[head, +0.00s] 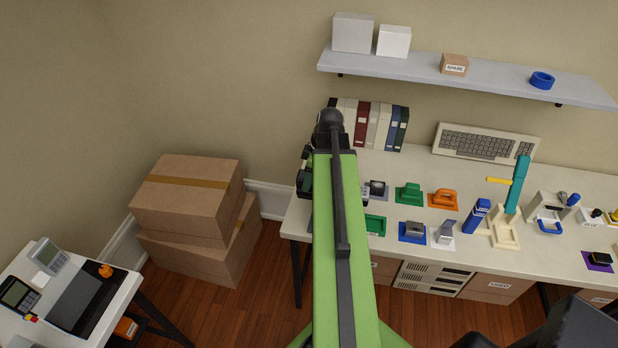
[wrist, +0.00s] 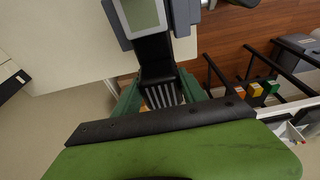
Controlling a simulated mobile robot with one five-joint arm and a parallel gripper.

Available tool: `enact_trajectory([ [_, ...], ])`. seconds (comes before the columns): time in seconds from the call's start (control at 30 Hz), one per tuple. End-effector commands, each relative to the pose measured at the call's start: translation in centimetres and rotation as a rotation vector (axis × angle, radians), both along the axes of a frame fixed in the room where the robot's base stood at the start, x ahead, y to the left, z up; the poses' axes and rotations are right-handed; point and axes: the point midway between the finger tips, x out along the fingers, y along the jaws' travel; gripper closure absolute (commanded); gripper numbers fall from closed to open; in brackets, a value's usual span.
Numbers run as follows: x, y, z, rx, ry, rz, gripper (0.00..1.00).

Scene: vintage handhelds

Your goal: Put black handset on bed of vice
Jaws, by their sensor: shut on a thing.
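My gripper (wrist: 150,20) is shut on a handset (wrist: 140,12) with a pale frame and a grey-green screen. I cannot tell for sure which bench tool is the vice; a grey block with a blue part (head: 548,212) stands at the right.
The long bench (head: 470,180) holds a keyboard (head: 487,142), binders (head: 374,126), a cream stand with a teal upright (head: 504,229), and several small devices on coloured mats. Cardboard boxes (head: 190,190) stand on the floor at left. A shelf (head: 480,80) hangs above the bench.

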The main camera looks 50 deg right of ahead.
Motion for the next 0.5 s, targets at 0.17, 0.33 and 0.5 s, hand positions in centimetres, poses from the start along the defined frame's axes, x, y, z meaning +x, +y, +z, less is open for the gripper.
enact_trajectory([
  [0.17,0.0,0.0,0.03,0.0,0.0,0.0,1.0],
  [0.33,0.0,0.0,-0.26,0.0,0.0,0.0,1.0],
  [0.5,0.0,0.0,-0.62,0.0,0.0,0.0,1.0],
])
